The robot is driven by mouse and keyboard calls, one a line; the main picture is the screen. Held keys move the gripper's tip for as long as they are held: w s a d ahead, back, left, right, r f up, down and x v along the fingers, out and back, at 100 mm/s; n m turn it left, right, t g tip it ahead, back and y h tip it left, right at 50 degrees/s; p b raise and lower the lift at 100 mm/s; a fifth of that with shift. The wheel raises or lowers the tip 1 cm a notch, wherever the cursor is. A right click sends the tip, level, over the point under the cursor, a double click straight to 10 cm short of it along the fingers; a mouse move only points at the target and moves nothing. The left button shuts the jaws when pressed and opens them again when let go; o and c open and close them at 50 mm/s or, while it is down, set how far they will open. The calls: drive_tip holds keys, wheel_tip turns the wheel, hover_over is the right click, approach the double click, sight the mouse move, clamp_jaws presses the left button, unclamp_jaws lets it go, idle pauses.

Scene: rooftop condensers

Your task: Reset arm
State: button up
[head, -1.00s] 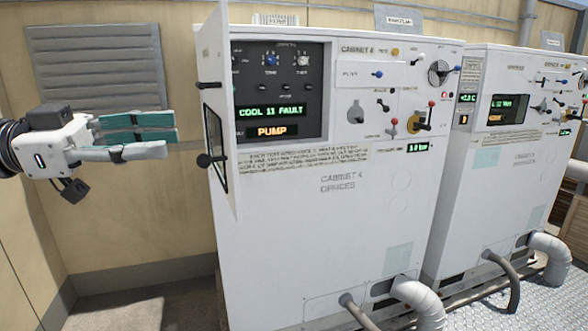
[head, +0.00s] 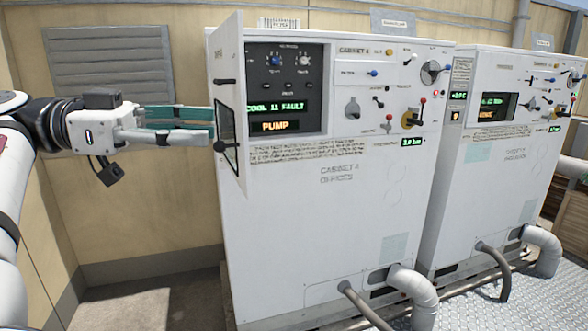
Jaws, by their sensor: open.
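My gripper (head: 210,126) is at the left, level, with its fingers pointing right toward the first cabinet. It is open, and nothing shows between its teal-padded fingers. Its tips are close beside the open hinged door (head: 229,190) of the cabinet in the picture; I cannot tell whether they touch it. The door stands swung out, with a window and a black knob (head: 219,146). My white arm comes in from the left edge.
The white cabinet (head: 330,230) has a dark panel reading "COOL 11 FAULT" and "PUMP", plus switches and levers. A second cabinet (head: 488,190) stands to its right. Grey pipes (head: 415,292) run low in front. A louvred vent (head: 110,65) is on the tan wall.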

drive_tip(key=w+d+f+n+g+y, duration=0.15)
drive_tip(key=w+d, duration=0.25)
drive_tip(key=d, duration=0.6)
drive_tip(key=w+d+f+n+g+y, duration=0.1)
drive_tip(key=w+d+f+y, duration=0.2)
drive_tip(key=d, duration=0.6)
drive_tip(key=w+d+f+n+g+y, duration=0.2)
drive_tip(key=w+d+f+y, duration=0.15)
drive_tip(key=d, duration=0.65)
drive_tip(key=s+d+f+n+t+y+b, duration=0.1)
drive_tip(key=s+d+f+n+y+b, duration=0.1)
drive_tip(key=s+d+f+n+y, duration=0.65)
drive_tip(key=s+a+f+n+t, duration=0.2)
drive_tip(key=s+t, duration=0.1)
drive_tip(key=s, duration=0.4)
drive_tip(key=s+a+f+n+t, duration=0.2)
drive_tip(key=s+t, duration=0.1)
drive_tip(key=s, duration=0.3)
drive_tip(key=shift+s+a+b, duration=0.4)
